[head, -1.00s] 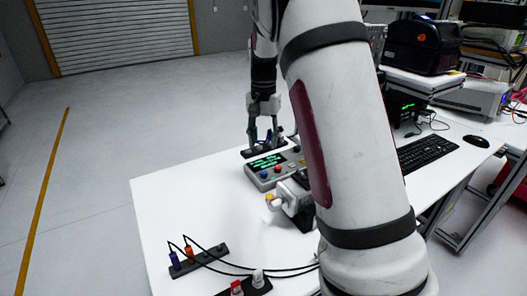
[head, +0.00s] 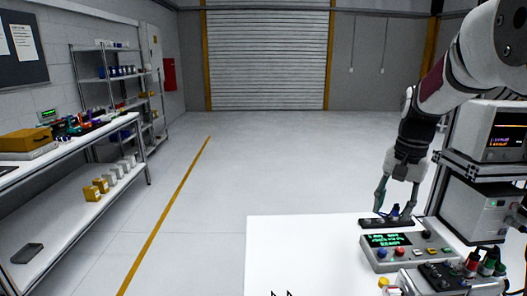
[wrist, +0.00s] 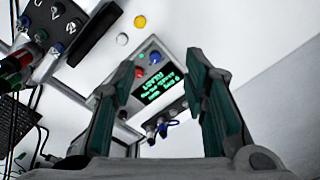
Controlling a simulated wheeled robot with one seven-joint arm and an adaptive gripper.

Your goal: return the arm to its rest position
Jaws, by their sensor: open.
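My arm reaches down from the upper right in the head view. My gripper (head: 395,207) is open, its two fingers apart and pointing down over a black socket strip (head: 370,222) near the far edge of the white table. A blue connector (head: 394,210) shows between the fingers; whether they touch it is not clear. In the wrist view my gripper (wrist: 160,65) has its green-padded fingers spread wide with nothing clamped between them. A grey console (wrist: 158,80) with a green display lies beyond the fingers. The same console (head: 420,252) stands in front of the strip in the head view.
Stacked instruments (head: 478,215) stand to the right of my gripper. A device with red and green plugs (head: 455,278) sits at the near right. The left part of the white table (head: 295,245) is bare. A workbench (head: 85,185) and shelves (head: 118,85) stand along the left wall.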

